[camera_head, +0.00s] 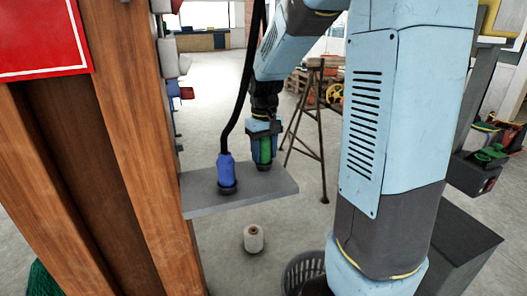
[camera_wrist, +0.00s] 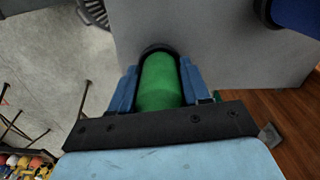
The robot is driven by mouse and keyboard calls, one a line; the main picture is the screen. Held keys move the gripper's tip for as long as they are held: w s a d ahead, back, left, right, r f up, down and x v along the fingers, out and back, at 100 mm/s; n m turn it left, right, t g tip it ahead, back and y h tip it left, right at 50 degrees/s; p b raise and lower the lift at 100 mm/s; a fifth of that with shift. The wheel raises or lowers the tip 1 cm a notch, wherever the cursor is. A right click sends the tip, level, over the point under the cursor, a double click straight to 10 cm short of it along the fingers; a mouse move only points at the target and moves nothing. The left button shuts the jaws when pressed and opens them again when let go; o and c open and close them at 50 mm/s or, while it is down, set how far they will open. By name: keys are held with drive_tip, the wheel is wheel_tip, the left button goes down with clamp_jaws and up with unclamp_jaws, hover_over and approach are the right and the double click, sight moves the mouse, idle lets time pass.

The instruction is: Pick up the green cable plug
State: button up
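The green cable plug (camera_wrist: 160,82) is a green cylinder with a black ring at its far end. In the head view the plug (camera_head: 264,149) is upright at the back part of the grey shelf (camera_head: 205,197). My gripper (camera_wrist: 160,80) comes from above, with one blue finger along each side of the plug. No clear gap shows between the fingers and the plug, so it looks shut on it. In the head view my gripper (camera_head: 264,145) partly hides the plug's top and sides. I cannot tell whether the plug's base touches the shelf.
A blue plug (camera_head: 227,171) with a black cable stands on the shelf left of the green one. A wooden post (camera_head: 145,130) rises at left. A white spool (camera_head: 253,239) and a basket (camera_head: 303,270) are on the floor below. A trestle (camera_head: 318,130) stands behind.

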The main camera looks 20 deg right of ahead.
sight(264, 139)
clamp_jaws()
idle(0.3)
drive_tip(key=shift+r, duration=0.55)
drive_tip(key=r, duration=0.2)
drive_tip(key=shift+s+r, duration=0.2)
drive_tip(key=shift+r, duration=0.15)
drive_tip(key=s+r, duration=0.9)
drive_tip(key=s, duration=0.4)
drive_tip(key=shift+s+r, duration=0.15)
drive_tip(key=shift+s, duration=0.2)
